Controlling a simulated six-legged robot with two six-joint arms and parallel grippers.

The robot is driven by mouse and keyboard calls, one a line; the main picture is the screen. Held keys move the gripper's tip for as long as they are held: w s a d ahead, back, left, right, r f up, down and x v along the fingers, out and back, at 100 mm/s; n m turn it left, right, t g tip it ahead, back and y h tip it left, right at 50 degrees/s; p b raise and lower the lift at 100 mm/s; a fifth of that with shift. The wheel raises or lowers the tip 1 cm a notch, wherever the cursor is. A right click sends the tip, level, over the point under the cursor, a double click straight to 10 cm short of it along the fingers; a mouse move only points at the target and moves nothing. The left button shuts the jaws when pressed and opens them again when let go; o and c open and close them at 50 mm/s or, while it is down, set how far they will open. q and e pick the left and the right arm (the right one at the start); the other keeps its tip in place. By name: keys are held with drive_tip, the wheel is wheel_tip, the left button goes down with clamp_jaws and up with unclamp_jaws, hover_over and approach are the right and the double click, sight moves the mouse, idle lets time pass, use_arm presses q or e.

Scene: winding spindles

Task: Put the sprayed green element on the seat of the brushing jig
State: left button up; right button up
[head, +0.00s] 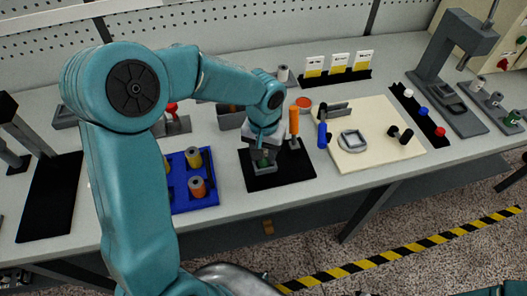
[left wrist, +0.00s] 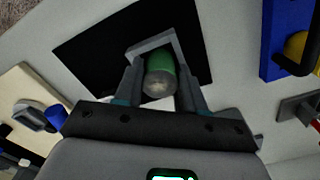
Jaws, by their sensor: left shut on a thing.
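The green element (left wrist: 160,78) is a short cylinder with a green part and a greyish end, held between the fingers of my left gripper (left wrist: 158,88). In the head view the left gripper (head: 262,158) points down over the black plate of the brushing jig (head: 290,171), and only a little green shows there. In the left wrist view the jig's grey square seat (left wrist: 148,43) is right around or behind the element's far end. I cannot tell whether the element touches the seat. My right gripper is not in view.
A blue tray (head: 205,203) with yellow and orange elements stands left of the jig. An orange-handled tool (head: 294,124) stands upright just behind the plate. A cream board (head: 385,160) with a grey ring and black pieces lies to the right. The bench's front edge is close.

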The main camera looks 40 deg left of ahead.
use_arm(q)
drive_tip(key=shift+f, duration=0.2)
drive_tip(key=shift+s+r, duration=0.1)
drive_tip(key=o, duration=1.1)
drive_tip(key=shift+o, duration=0.2)
drive_tip(key=shift+r, duration=0.1)
drive_tip(key=shift+r+p, duration=0.35)
drive_tip(key=shift+p, duration=0.1)
wheel_tip(320, 180, up, 12)
drive_tip(key=shift+r, duration=0.15)
